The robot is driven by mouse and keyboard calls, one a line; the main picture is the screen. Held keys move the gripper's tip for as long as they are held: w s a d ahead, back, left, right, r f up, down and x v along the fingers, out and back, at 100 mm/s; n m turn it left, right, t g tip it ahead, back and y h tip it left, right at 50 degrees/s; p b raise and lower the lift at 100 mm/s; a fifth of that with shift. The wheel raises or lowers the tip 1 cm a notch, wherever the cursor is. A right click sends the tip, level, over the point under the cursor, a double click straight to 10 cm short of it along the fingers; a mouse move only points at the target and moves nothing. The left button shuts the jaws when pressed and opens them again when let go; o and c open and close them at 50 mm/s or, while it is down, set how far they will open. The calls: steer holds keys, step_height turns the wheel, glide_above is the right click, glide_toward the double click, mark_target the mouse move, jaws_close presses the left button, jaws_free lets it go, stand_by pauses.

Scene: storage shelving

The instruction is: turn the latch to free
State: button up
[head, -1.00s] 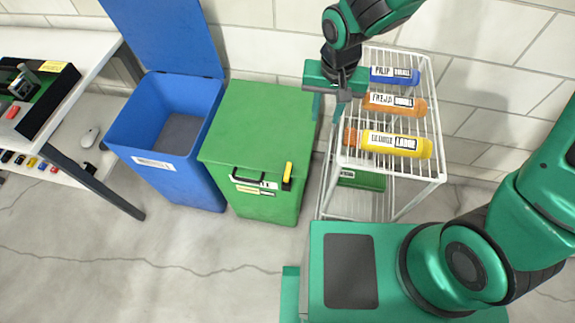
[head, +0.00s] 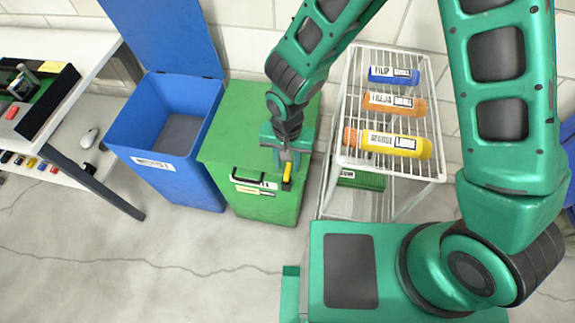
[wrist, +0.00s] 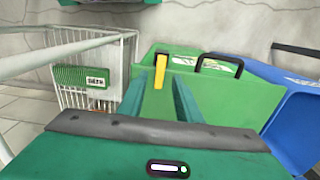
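The yellow latch (head: 287,176) is on the front of the closed green bin (head: 255,120), to the right of the bin's black handle (head: 251,177). It points roughly up and down, and my gripper hides its upper end in the head view. My gripper (head: 287,155) is open, just above and in front of the latch. In the wrist view, the two green fingers (wrist: 157,95) are spread with a gap between them. The latch (wrist: 160,72) lines up with that gap; I cannot tell whether the fingers touch it.
An open blue bin (head: 175,176) stands beside the green bin. A white wire rack (head: 350,110) with blue, orange and yellow bottles stands to the right. A table (head: 85,50) is at the far left. The floor in front is clear.

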mark_target(287, 171)
steer(key=shift+f, duration=1.7)
jaws_close()
